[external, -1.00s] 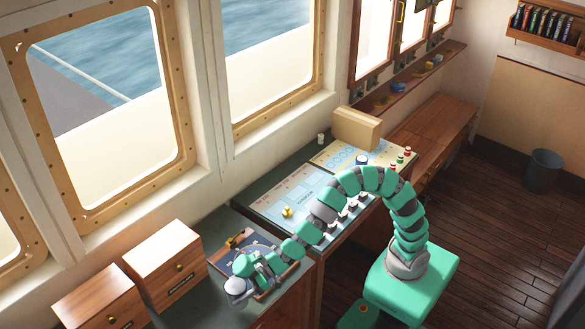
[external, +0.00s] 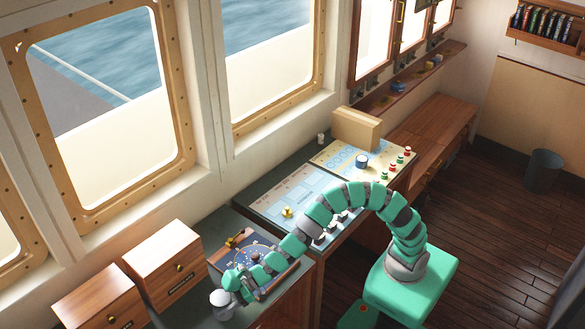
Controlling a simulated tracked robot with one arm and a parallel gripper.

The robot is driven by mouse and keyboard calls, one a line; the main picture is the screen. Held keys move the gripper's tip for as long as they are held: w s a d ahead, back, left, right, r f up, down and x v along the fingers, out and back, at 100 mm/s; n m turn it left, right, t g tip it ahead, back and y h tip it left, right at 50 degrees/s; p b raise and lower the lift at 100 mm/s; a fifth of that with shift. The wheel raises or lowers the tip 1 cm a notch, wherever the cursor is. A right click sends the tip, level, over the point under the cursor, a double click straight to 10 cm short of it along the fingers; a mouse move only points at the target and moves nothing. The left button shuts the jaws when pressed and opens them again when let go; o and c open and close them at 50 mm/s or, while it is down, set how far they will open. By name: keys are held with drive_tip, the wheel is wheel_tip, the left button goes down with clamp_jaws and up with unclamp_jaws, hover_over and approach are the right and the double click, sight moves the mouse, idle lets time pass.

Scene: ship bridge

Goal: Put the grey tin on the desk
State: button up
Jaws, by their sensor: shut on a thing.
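The grey tin (external: 221,306) is at the lower left of the view, over the dark green counter top (external: 207,268). My gripper (external: 233,293) is shut on the tin from the right side. The tin looks roughly upright. I cannot tell whether its base touches the counter or is a little above it. A brown wooden desk-like top (external: 440,121) runs along the wall at the upper right; my gripper is far from it.
Two wooden drawer boxes (external: 165,262) stand left of the tin. A chart board (external: 262,262) with brass pieces lies under my arm. The far wooden top looks clear.

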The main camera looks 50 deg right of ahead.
drive_tip(key=shift+f, duration=0.1)
drive_tip(key=o, duration=1.1)
drive_tip(key=shift+o, duration=0.2)
drive_tip(key=shift+r, duration=0.2)
drive_tip(key=p+v, duration=0.1)
drive_tip(key=v, duration=1.1)
drive_tip(key=w+d+r+m+t+h, duration=0.2)
drive_tip(key=w+d+r+m+t, duration=0.1)
drive_tip(key=w+d+r, duration=0.9)
drive_tip(key=w+d+r+m+t+h, duration=0.1)
drive_tip(key=w+d+r+m+t, duration=0.2)
drive_tip(key=w+d+r, duration=0.75)
drive_tip(key=s+d+r+m+t+h, duration=0.1)
drive_tip(key=s+d+r+m+h, duration=0.1)
drive_tip(key=d+r, duration=0.4)
drive_tip(key=s+d+r+m+t+h, duration=0.1)
drive_tip(key=s+d+r+m+h, duration=0.2)
drive_tip(key=d, duration=1.3)
drive_tip(key=s+d+r+m+t+h, duration=0.2)
drive_tip(key=s+d+r+h, duration=0.2)
drive_tip(key=d+r, duration=0.6)
drive_tip(key=shift+s+d+m, duration=0.2)
drive_tip(key=shift+d+m, duration=0.1)
drive_tip(key=shift+d, duration=0.45)
